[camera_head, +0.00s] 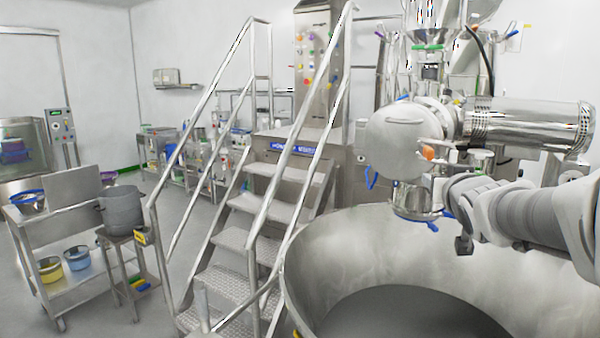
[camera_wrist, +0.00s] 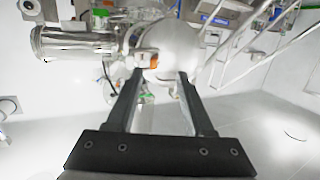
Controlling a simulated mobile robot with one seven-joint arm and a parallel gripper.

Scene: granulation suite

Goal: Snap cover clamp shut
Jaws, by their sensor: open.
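A round, pale metal cover (camera_head: 395,145) faces left on the mill-like machine at the upper right of the head view. Its clamp has an orange-tipped handle (camera_head: 428,153) at the cover's right edge. In the wrist view the cover (camera_wrist: 180,45) is at top centre, with the orange tip (camera_wrist: 153,62) at its lower left. My gripper (camera_wrist: 159,76) is open and empty, with its two dark fingers apart below the cover. I cannot tell whether a finger touches it, or whether the clamp is latched. In the head view my arm comes in from the right; its fingers are not clear.
A ribbed metal cylinder (camera_head: 525,122) extends right from the cover's housing. A large open steel bowl (camera_head: 335,255) lies below my arm. Railed steps (camera_head: 240,215) stand to the left, with a cart (camera_head: 75,225) beyond them.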

